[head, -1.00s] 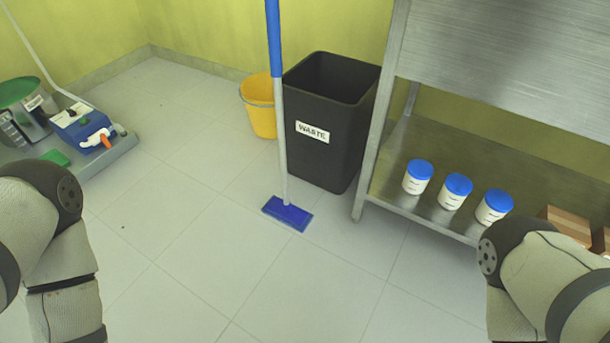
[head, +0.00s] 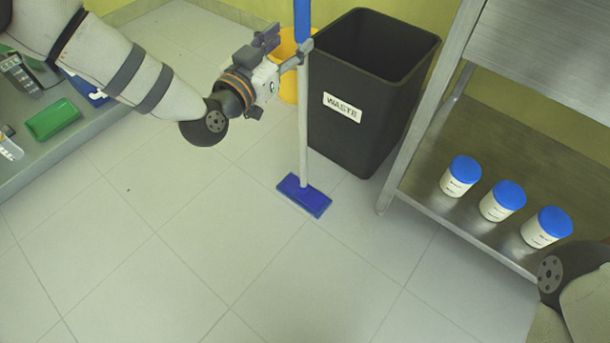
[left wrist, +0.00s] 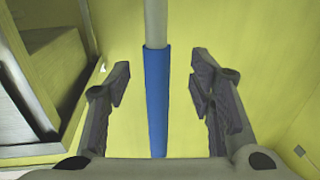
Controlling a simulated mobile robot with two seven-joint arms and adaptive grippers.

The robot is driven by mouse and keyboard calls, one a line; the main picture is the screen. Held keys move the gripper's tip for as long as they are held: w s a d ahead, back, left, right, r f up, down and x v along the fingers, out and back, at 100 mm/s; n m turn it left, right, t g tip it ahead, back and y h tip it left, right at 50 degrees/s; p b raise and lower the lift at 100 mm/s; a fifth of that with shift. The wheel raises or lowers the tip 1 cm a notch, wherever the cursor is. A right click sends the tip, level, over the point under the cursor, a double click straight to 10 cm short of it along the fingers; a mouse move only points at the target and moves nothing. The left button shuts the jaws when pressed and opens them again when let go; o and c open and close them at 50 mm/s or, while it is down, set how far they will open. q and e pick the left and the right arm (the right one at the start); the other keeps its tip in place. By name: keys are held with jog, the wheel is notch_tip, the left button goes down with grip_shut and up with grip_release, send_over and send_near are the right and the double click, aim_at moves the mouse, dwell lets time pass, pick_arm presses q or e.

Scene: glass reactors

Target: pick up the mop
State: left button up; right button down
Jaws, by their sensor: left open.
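The mop (head: 303,130) stands upright on the floor, with a blue flat head (head: 304,195), a pale grey pole and a blue grip sleeve whose top is cut off in the head view. My left gripper (head: 305,52) is at the pole, near the lower end of the blue sleeve. In the left wrist view the mop's blue sleeve (left wrist: 156,100) runs between the two open fingers of my left gripper (left wrist: 158,85), with a gap on each side. My right gripper is out of view; only part of my right arm shows.
A black waste bin (head: 362,100) stands right behind the mop, with a yellow bucket (head: 288,88) partly hidden beside it. A metal shelf unit (head: 410,190) with several blue-lidded jars (head: 502,201) is at the right. The floor in front is clear.

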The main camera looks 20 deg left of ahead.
aim_at(298, 30)
pick_arm(q)
jog(key=w, duration=0.1)
jog(key=w+d+b, duration=0.1)
jog(key=w, duration=0.3)
jog(key=shift+d+r, duration=0.15)
jog(key=shift+r, duration=0.25)
grip_shut()
jog(key=shift+r, duration=0.1)
